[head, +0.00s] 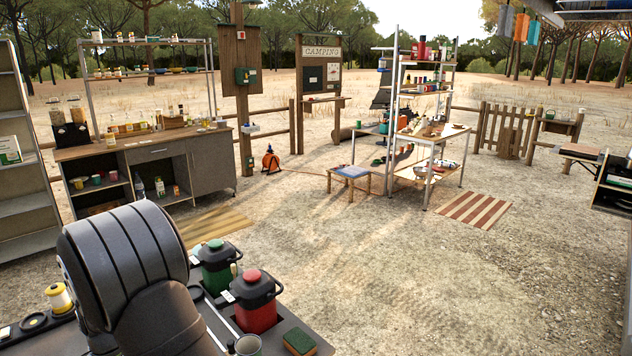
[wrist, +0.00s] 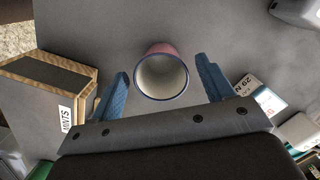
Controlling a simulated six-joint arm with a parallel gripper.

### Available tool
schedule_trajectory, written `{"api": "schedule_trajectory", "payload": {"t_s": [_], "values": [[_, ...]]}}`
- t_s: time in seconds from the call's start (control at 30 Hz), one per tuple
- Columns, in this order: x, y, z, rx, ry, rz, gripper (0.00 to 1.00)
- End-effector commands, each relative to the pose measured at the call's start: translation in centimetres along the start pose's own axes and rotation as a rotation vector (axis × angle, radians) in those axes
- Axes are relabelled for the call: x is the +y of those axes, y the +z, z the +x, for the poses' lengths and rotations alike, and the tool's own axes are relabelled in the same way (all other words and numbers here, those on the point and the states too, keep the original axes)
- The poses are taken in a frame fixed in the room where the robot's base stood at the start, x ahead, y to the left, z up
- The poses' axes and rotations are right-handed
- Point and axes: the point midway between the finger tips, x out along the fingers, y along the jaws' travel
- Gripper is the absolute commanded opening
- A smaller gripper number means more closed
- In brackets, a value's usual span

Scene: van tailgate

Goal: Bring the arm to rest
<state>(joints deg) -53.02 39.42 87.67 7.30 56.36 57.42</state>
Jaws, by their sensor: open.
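My gripper (wrist: 162,66) shows in the wrist view with its two blue fingers spread wide apart. It is open and holds nothing. A pink cup (wrist: 163,78) with a pale inside and a dark blue rim stands on a grey surface (wrist: 95,30), in the gap between the fingertips as seen from the wrist. Clear space shows on both sides of the cup. How far the cup is beyond the fingertips I cannot tell. In the head view my dark arm link fills the lower left, and the gripper is hidden.
In the wrist view a box labelled MINTS (wrist: 45,85) stands left of the fingers and a white labelled packet (wrist: 262,95) lies to the right. In the head view, green (head: 217,266) and red (head: 255,301) containers stand beside my arm. Open gravel (head: 400,270) lies beyond.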

Motion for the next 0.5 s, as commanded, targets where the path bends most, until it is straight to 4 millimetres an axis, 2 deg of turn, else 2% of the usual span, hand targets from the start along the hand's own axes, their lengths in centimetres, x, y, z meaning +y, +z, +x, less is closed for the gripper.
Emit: {"api": "schedule_trajectory", "payload": {"t_s": [0.17,0.27,0.5], "values": [[0.0,-0.1,1.4,-0.001,0.002,0.000,0.74],[0.1,-0.3,3.1,-0.002,0.003,0.001,0.74],[-0.1,-0.5,-1.7,0.003,-0.005,0.000,0.74]]}}
